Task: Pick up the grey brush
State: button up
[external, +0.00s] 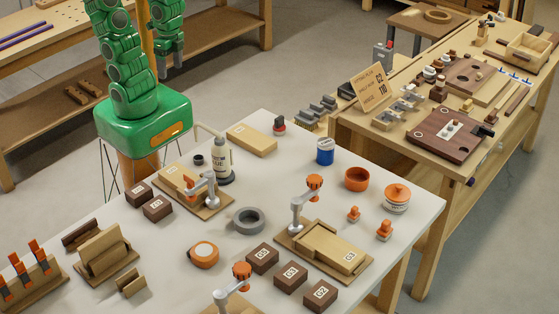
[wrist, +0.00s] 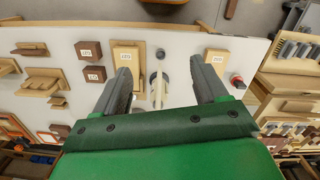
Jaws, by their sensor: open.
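I cannot make out a thing that is clearly the grey brush. A grey, upright bottle-like item (external: 223,163) with a pale curved part at its top stands at the table's far side in the external view. In the wrist view a pale, narrow thing (wrist: 158,91), likely the same item, lies between the fingers in the picture.
A small dark jar (external: 198,160) and a wooden board with a grey clamp (external: 208,183) stand close to the bottle-like item. A wooden block (external: 252,140) and a red-and-dark item (external: 279,125) are to its right. A grey ring (external: 249,220) lies nearer the middle.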

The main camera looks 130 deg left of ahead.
jog(key=w+a+f+n+t+h, duration=0.1)
jog(key=w+a+f+n+h, duration=0.25)
jog(key=w, duration=0.55)
jog(key=w+a+f+n+t+h, duration=0.1)
jog(key=w+a+f+n+h, duration=0.3)
jog(key=w, duration=0.5)
jog(key=w+a+f+n+t, duration=0.25)
jog(key=w+a+n, duration=0.2)
jog(key=a, duration=0.45)
jog(key=n+t+y, duration=0.6)
jog(key=n+t, duration=0.3)
jog(key=n, duration=0.9)
send_over(306, 119)
jog(key=s+d, duration=0.1)
jog(key=d, duration=0.1)
notch_tip(306, 119, down, 27)
jog(key=s+a+f+n, duration=0.1)
jog(key=s+f, duration=0.1)
jog(key=s+a+f+n+y, duration=0.1)
jog(key=s+f, duration=0.1)
jog(key=s+a+f+n+y, duration=0.1)
jog(key=s+f, duration=0.1)
jog(key=s, duration=0.1)
jog(key=shift+a+f+t, duration=0.1)
jog(key=shift+f+t, duration=0.2)
jog(key=shift+t, duration=0.05)
jog(key=shift+x, duration=3.9)
jog(key=c, duration=0.8)
